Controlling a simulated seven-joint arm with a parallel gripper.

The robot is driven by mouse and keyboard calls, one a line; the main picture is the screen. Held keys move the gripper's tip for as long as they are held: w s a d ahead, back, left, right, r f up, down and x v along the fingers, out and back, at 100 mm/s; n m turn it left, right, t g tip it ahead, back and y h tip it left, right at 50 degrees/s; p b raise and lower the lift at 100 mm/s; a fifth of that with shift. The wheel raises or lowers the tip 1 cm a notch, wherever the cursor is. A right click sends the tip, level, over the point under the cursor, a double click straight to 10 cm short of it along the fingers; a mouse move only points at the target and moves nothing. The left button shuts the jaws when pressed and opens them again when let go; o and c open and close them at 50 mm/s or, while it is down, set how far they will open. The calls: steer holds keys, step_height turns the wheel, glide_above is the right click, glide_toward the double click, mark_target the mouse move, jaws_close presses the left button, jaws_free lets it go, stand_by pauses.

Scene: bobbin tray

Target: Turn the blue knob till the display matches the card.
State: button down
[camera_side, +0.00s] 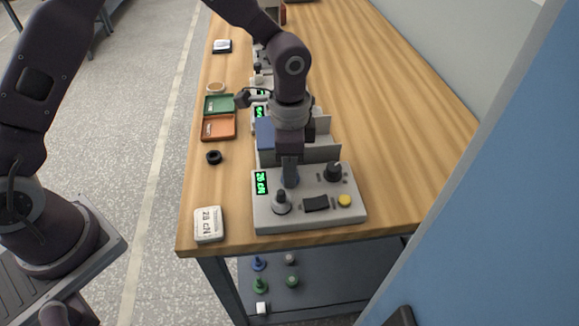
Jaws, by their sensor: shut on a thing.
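A grey control box (320,218) stands at the near end of the bench. The blue knob (290,182) is on its upper left part, mostly hidden by my gripper. My gripper (290,172) points down over it and is shut on it. The box's display (261,183) glows green beside the knob; its sideways text ends in "cN", and the digits are too small to read surely. The white card (209,224) lies flat on the bench left of the box. It carries a sideways number and "cN", with its last digit unclear.
The box also has a grey knob (281,203), a black knob (333,172), a black rocker switch (316,203) and a yellow button (344,200). Orange (219,137) and green (228,105) trays lie farther back, near a black ring (214,157). The bench's right side is clear.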

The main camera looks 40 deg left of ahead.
steer(key=shift+r+m, duration=0.1)
steer(key=shift+m, duration=0.3)
steer(key=c, duration=1.1)
jaws_free()
steer(key=shift+o, duration=0.2)
step_height(320, 180, up, 7)
steer(key=shift+r, duration=0.1)
